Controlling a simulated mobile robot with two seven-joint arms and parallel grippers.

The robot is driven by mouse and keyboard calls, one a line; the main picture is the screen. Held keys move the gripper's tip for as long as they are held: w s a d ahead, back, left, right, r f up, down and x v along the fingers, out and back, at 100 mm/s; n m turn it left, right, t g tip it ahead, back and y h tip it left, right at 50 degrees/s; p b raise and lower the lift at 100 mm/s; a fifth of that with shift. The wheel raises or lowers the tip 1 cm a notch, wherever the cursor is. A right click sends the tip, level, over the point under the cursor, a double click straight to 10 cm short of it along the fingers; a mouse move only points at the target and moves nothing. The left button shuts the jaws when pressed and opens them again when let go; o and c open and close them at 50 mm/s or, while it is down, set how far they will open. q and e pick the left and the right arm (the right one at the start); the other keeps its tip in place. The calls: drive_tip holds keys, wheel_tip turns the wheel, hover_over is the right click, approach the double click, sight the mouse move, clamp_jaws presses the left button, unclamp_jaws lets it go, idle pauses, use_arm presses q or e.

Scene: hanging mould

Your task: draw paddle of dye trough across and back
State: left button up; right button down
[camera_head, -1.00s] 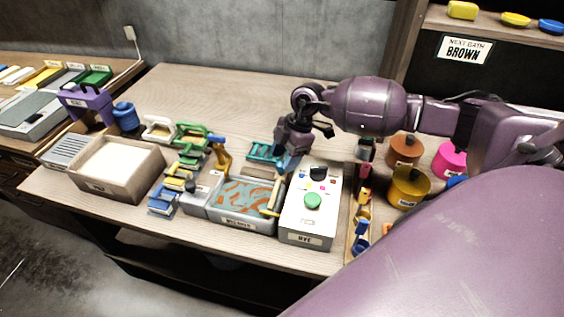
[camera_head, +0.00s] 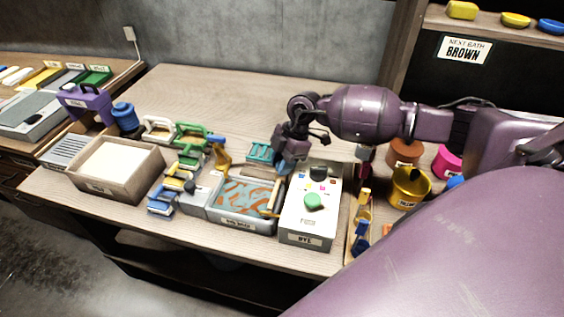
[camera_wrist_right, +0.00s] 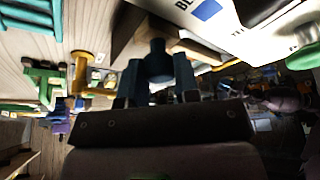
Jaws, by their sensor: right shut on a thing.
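The dye trough (camera_head: 243,220) is a grey tray of teal dye with orange swirls, on the wooden table. Its paddle (camera_head: 273,195) is a pale beige bar at the trough's right end, by the white control box. My right gripper (camera_head: 284,166) is over the trough's back right corner, with its fingers pointing down. In the right wrist view its teal fingers (camera_wrist_right: 158,80) are closed on a dark teal knob (camera_wrist_right: 158,58), which seems to be the paddle's handle. The lower part of the grip is hidden in the head view. My left gripper is out of view.
The white box (camera_head: 309,222) with a green button stands right of the trough. A beige tray (camera_head: 92,185) and several coloured tools are to the left. Dye pots (camera_head: 409,187) stand to the right. The table behind (camera_head: 215,95) is clear.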

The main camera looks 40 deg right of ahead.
drive_tip(key=w+a, duration=0.6)
drive_tip(key=w, duration=0.1)
idle(0.3)
drive_tip(key=c, duration=1.2)
unclamp_jaws()
drive_tip(key=o, duration=0.3)
drive_tip(key=shift+w+a, duration=0.1)
drive_tip(key=shift+w, duration=0.1)
drive_tip(key=shift+o, duration=0.2)
drive_tip(key=shift+s, duration=0.1)
drive_tip(key=shift+r, duration=0.1)
drive_tip(key=v, duration=1)
drive_tip(key=shift+r, duration=0.3)
